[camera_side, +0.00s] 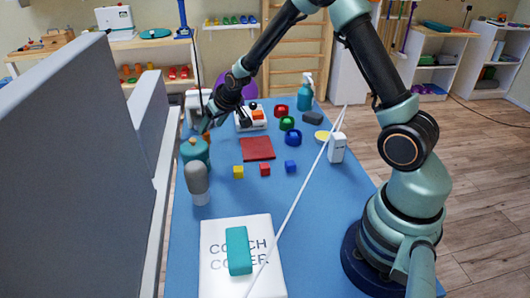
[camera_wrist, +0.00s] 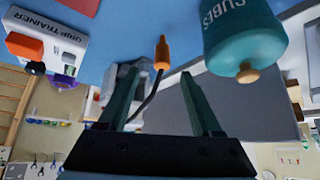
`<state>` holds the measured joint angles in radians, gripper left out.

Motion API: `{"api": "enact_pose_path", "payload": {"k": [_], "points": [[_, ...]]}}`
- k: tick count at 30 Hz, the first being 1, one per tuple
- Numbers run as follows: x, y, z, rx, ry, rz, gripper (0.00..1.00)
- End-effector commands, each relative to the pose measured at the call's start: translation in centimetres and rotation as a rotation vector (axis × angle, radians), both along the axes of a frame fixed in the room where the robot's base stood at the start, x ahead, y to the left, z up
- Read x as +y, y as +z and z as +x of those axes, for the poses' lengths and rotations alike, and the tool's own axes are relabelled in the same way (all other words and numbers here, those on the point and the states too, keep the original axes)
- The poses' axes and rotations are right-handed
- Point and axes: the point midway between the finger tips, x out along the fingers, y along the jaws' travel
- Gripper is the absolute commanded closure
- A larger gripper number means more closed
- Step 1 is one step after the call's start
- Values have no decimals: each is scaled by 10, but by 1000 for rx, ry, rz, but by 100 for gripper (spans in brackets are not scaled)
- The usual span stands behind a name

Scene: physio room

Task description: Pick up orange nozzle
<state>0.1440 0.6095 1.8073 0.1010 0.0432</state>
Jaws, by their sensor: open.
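The orange nozzle (camera_wrist: 162,52) shows in the wrist view, just beyond and between the fingertips, with a dark cable or hose running from its lower end. My gripper (camera_wrist: 160,73) is open, with one finger on each side of the nozzle's line and nothing visibly held. In the side view my gripper (camera_side: 208,122) is low over the far left part of the blue table, behind the teal jar. The nozzle is too small and partly hidden there to make out clearly. Whether the fingers touch it cannot be told.
The teal jar marked CUBES (camera_wrist: 245,35) stands close to the right of the nozzle in the wrist view. The grip trainer (camera_wrist: 48,40) is at the left. The red mat (camera_side: 257,149), small cubes and a long white stick (camera_side: 296,200) lie nearer on the table.

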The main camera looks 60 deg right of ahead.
Motion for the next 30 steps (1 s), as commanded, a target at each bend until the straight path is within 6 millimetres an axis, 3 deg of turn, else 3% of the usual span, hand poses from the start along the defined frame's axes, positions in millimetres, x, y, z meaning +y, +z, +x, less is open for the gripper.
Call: {"api": "enact_pose_path", "payload": {"k": [15,26,30], "points": [[-1,-39,28,1,2,3,34],[-2,-43,32,0,2,2,34],[-2,-43,32,0,2,2,87]]}}
